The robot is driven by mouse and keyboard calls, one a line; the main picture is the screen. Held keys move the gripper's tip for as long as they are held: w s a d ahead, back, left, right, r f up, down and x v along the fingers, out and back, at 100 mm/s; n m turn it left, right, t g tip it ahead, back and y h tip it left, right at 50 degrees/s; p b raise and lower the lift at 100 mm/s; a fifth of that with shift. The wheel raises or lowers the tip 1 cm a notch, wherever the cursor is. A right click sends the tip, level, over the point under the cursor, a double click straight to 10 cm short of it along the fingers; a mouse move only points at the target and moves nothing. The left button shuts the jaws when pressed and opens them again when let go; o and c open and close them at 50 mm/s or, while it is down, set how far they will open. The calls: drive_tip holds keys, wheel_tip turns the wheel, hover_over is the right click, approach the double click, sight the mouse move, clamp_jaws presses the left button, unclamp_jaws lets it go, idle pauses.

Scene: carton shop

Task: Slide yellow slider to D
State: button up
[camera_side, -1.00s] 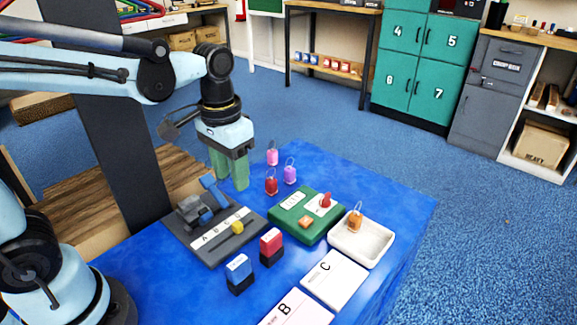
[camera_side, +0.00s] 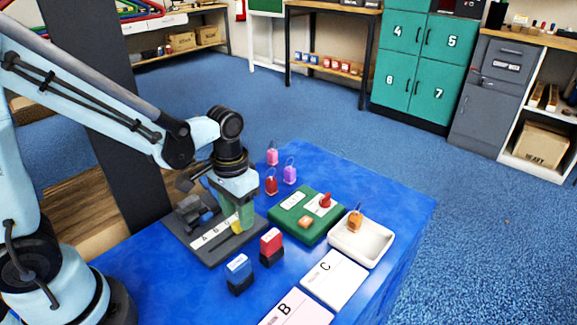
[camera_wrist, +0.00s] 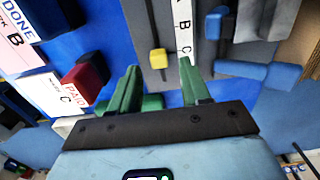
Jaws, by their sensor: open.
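The yellow slider (camera_wrist: 158,58) is a small block in a slot on a grey panel (camera_side: 205,252), beside a white lettered strip (camera_wrist: 184,28). In the wrist view it sits about level with the letter C; D cannot be made out there. My gripper (camera_wrist: 160,67) has green fingers, spread open, with the slider showing between and just beyond the fingertips. In the side view my gripper (camera_side: 238,222) is low over the right part of the panel and partly hides the slider. Whether the fingers straddle it at its height cannot be told.
Blue levers (camera_wrist: 262,73) stand on the same panel, beside the strip. A red block (camera_side: 271,241) and a blue block (camera_side: 238,268) stand in front of it. A green box (camera_side: 302,224) and a white tray (camera_side: 378,243) lie to the right.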

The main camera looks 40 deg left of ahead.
drive_tip(key=shift+f, duration=1)
clamp_jaws()
